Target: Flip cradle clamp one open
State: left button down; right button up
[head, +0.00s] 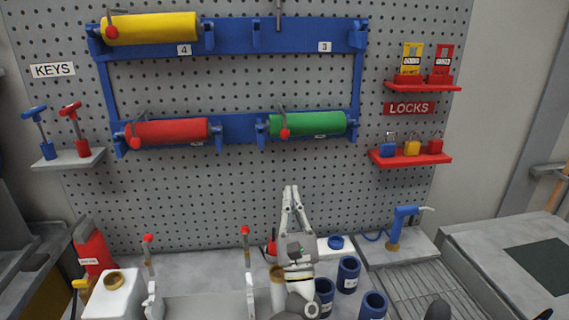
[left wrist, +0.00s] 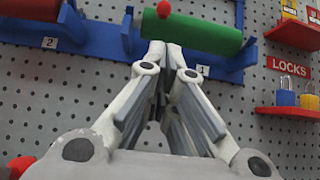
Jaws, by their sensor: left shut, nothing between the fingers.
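The green roller (head: 310,124) lies in the lower right cradle of the blue wall rack (head: 238,127). That cradle carries label 1 (left wrist: 203,71) in the left wrist view. Its clamp, a thin grey lever with a red ball knob (head: 285,133), lies across the roller's left end, with the ball hanging in front. The knob also shows at the top of the left wrist view (left wrist: 163,9). My left gripper (head: 291,188) points up with its fingers shut and empty. Its tips (left wrist: 165,45) appear below the knob; whether they touch anything cannot be told. My right gripper is not in view.
A red roller (head: 168,131) and a yellow roller (head: 150,28) lie clamped in other cradles; cradle 3 (head: 325,47) is empty. Two red-knobbed levers (head: 245,231) (head: 148,239) stand below. Blue cups (head: 348,274) crowd the bench beside my left arm. A lock shelf (head: 415,159) is at right.

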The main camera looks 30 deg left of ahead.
pick_arm(q)
jog(key=p+x, duration=0.5)
jog(key=x, duration=0.5)
jog(key=shift+p, duration=0.4)
